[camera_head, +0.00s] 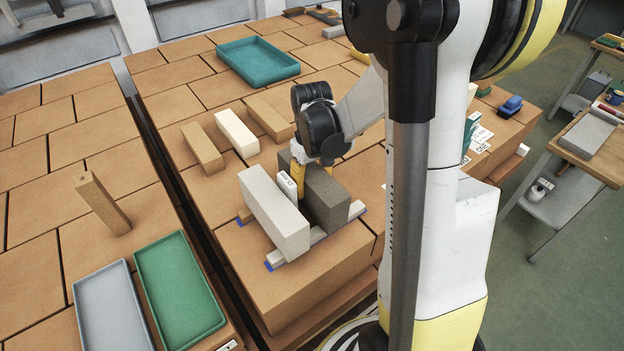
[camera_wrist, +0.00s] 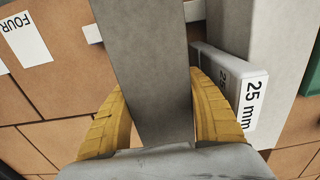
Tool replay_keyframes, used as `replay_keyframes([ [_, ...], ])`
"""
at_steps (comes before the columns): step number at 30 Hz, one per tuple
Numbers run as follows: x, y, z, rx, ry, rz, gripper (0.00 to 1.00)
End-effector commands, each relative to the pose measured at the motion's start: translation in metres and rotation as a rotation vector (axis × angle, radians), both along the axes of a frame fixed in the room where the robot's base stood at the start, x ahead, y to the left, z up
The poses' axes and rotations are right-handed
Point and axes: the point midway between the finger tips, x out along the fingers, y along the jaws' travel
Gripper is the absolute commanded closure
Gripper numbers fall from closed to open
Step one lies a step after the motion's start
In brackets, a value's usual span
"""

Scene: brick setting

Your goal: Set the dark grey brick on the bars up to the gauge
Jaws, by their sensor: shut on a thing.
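The dark grey brick (camera_head: 328,198) stands on edge over the light bars (camera_head: 318,236), in the right half of the setup. My gripper (camera_wrist: 158,115) is shut on it, with one yellow finger on each side. The light grey brick (camera_head: 272,212) lies across the bars to the left. The white gauge (camera_head: 287,187), marked 25 mm, stands between the two bricks; it also shows in the wrist view (camera_wrist: 236,85). The gauge is very close to the dark brick's side; I cannot tell whether they touch. The dark brick's underside is hidden.
Cream (camera_head: 237,133) and tan bricks lie behind. A teal tray (camera_head: 257,62) is at the back; green (camera_head: 179,290) and grey trays (camera_head: 113,306) are front left. A dark gap splits the brick surface.

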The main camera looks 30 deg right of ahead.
Motion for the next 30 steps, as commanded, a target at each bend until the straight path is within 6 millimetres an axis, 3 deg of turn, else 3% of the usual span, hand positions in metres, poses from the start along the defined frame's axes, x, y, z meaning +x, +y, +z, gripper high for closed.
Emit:
replay_keyframes([
  [17,0.000,0.000,-0.010,0.000,0.000,0.000,0.85],
  [18,0.000,0.000,-0.010,0.000,0.000,0.000,0.35],
  [30,0.000,0.000,-0.003,0.000,0.000,0.000,0.35],
])
